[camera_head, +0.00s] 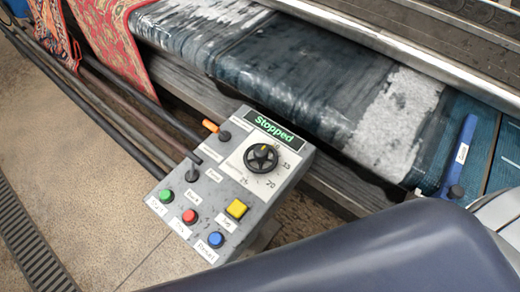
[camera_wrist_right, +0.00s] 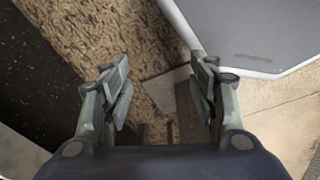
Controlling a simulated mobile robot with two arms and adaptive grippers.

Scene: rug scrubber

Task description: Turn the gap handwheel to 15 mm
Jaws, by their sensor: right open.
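The gap handwheel (camera_head: 261,157) is a small black spoked wheel on the white dial plate of the grey control box. A small yellow mark shows near its top. Numbers run around its right and lower side; 15 is to its right, 20 at lower right and 25 below. A display (camera_head: 275,130) above it reads "Stopped". The wheel does not show in that view. Neither gripper shows in the head view.
The control box also carries green (camera_head: 166,195), red (camera_head: 190,216), blue (camera_head: 216,239) and yellow (camera_head: 236,208) buttons, and levers, one orange-tipped (camera_head: 210,126). A wet rug roller (camera_head: 290,65) lies behind. A blue handle (camera_head: 459,155) is at right. My dark arm covers the lower right.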

